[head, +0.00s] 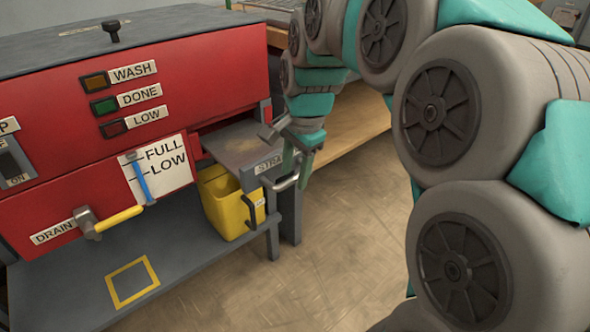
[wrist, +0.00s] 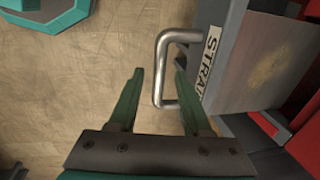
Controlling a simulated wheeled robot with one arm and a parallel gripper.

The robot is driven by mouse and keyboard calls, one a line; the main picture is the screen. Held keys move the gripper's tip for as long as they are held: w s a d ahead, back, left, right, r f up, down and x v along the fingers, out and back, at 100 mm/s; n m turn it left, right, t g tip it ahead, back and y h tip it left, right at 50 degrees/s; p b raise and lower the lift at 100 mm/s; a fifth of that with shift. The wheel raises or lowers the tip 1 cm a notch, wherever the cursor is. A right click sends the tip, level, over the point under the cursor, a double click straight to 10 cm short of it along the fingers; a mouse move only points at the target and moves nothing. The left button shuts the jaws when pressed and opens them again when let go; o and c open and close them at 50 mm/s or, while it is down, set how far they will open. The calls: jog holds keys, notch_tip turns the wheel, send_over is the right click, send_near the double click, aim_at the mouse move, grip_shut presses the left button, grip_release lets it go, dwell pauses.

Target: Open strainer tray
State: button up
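The strainer tray (head: 240,143) is a grey tray in a slot at the right end of the red washer. Its top shows outside the slot. Its front has a partly hidden label beginning "STRA" and a metal bar handle (head: 288,183). In the wrist view, the tray (wrist: 240,95) is at right, with a brown stain on top, and the handle (wrist: 161,75) lies between the green fingers. My gripper (head: 297,160) is open at the handle, its fingers (wrist: 158,74) apart on either side of it. Neither finger clearly touches the bar.
A yellow bucket (head: 218,207) stands on the lower shelf below the tray. A drain valve with a yellow lever (head: 118,219) sticks out at left. The grey lower shelf (head: 85,290) has a yellow square outline. The floor (head: 320,245) in front of the tray is clear.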

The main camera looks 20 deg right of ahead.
notch_tip(320, 180, up, 8)
jog(key=s, duration=0.1)
jog(key=shift+s+d+f, duration=0.15)
jog(key=shift+d, duration=0.05)
dwell(0.5)
jog(key=s+a+f+n+g+p, duration=0.1)
jog(key=s+a+f+n+g, duration=0.1)
jog(key=s+f+n, duration=0.5)
jog(key=s+a+f+n+g+p, duration=0.1)
jog(key=s+a+f+n, duration=0.3)
jog(key=s, duration=1.3)
notch_tip(320, 180, down, 5)
jog(key=n, duration=0.3)
jog(key=shift+a+n+g+h, duration=0.2)
jog(key=shift+n+g+h, duration=0.1)
jog(key=shift+g, duration=0.1)
